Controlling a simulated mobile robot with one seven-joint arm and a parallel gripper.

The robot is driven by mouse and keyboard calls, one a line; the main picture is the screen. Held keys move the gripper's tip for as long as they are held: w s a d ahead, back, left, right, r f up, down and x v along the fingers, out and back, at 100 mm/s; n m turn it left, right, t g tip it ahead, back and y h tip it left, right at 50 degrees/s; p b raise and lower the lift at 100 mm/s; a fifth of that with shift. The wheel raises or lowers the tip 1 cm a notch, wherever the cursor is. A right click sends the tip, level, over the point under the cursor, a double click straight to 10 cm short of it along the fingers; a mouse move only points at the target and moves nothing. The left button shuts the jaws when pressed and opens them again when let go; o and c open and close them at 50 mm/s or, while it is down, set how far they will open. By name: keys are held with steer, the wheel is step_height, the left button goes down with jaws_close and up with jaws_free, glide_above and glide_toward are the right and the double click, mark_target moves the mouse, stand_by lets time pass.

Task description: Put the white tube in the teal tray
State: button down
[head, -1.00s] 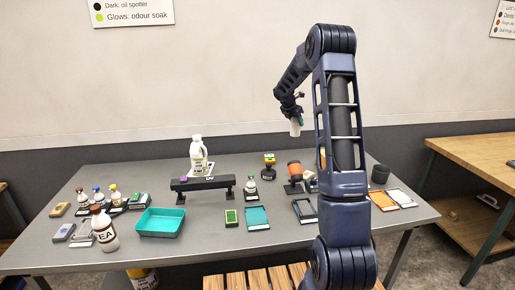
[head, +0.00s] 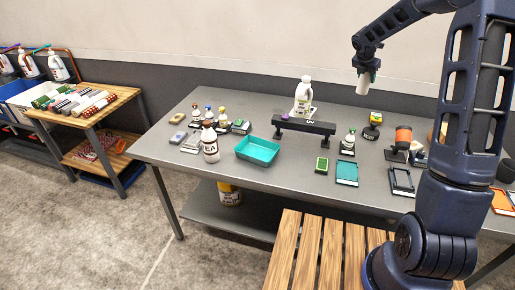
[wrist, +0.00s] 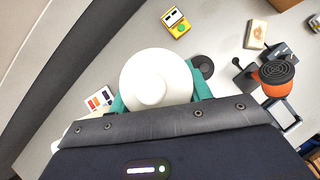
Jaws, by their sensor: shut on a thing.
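The white tube (head: 362,84) hangs below my gripper (head: 366,73), high above the back of the grey table. In the wrist view the tube shows as a round white end (wrist: 157,72) between the teal fingers of my gripper (wrist: 159,96), which is shut on it. The teal tray (head: 257,162) is an open, empty shallow box near the table's front edge, left of the middle. My gripper is well to the right of the tray and far above it.
A brown-and-white bottle (head: 210,146) stands just left of the tray. A dark raised stand (head: 304,125) is behind it, with a white jug (head: 303,98) at it. A green-and-yellow block (head: 322,165) and a flat teal frame (head: 347,173) lie to the right. A wooden slatted surface (head: 325,250) is in front.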

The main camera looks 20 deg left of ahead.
steer(key=s+a+n+y, duration=0.1)
steer(key=s+a+n, duration=0.15)
steer(key=a, duration=0.45)
steer(key=s+a+n+y, duration=0.1)
steer(key=s+a, duration=0.3)
steer(key=a, duration=0.3)
steer(key=s+a+n+y, duration=0.4)
steer(key=s+a+n, duration=0.4)
steer(key=s+a, duration=1.95)
steer(key=shift+t, duration=0.3)
steer(key=f, duration=1.9)
steer(key=shift+s+d+f, duration=0.2)
steer(key=shift+f, duration=0.15)
steer(key=c, duration=0.7)
jaws_free()
steer(key=shift+o, duration=0.2)
